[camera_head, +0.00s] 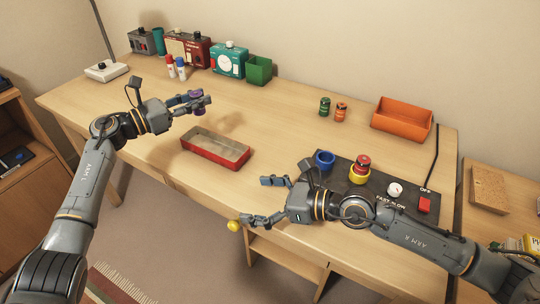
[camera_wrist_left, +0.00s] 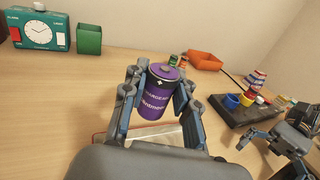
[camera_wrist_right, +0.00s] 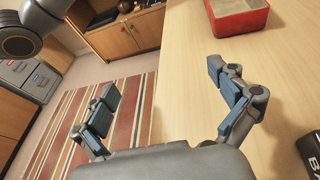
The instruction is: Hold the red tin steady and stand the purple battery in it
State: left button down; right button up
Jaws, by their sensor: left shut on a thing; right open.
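The red tin (camera_head: 201,153) is an open, shallow rectangular box on the desk in the head view. It looks empty there. Its red side shows in the right wrist view (camera_wrist_right: 240,24) and part of it shows behind the battery in the left wrist view. My left gripper (camera_head: 195,103) is shut on the purple battery (camera_wrist_left: 158,98), held above the desk behind the tin's left part. The plus end points up in the left wrist view, slightly tilted; the fingers hide its sides. My right gripper (camera_head: 252,203) is open and empty at the desk's front edge, right of the tin, not touching it.
A dark control panel (camera_head: 375,203) with blue and yellow cups lies right of the tin. Green (camera_head: 324,107) and orange (camera_head: 341,112) batteries stand near an orange bin (camera_head: 402,120). A teal clock box (camera_head: 229,62) and green bin (camera_head: 259,70) are at the back. The middle desk is clear.

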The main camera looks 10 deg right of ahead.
aim_at(206, 147)
pick_arm(q)
jog(key=shift+r, duration=0.1)
pick_arm(e)
jog(key=w+d+r+h, duration=0.1)
jog(key=w, duration=0.2)
jog(key=w+d+m+t, duration=0.1)
jog(key=w+d, duration=0.1)
jog(key=w, duration=0.1)
jog(key=w+d+r+h, duration=0.1)
jog(key=w+d, duration=0.1)
jog(key=w, duration=0.1)
jog(key=shift+d+r+h, duration=0.1)
jog(key=shift+r+h, duration=0.2)
jog(key=shift+w+m+t, duration=0.3)
jog(key=shift+w, duration=0.05)
jog(key=x, duration=1.1)
jog(key=shift+w+f, duration=0.25)
jog(key=c, duration=1.3)
pick_arm(q)
jog(key=shift+f, duration=5.9)
jog(key=c, duration=1)
grip_release()
jog(key=shift+f, duration=0.1)
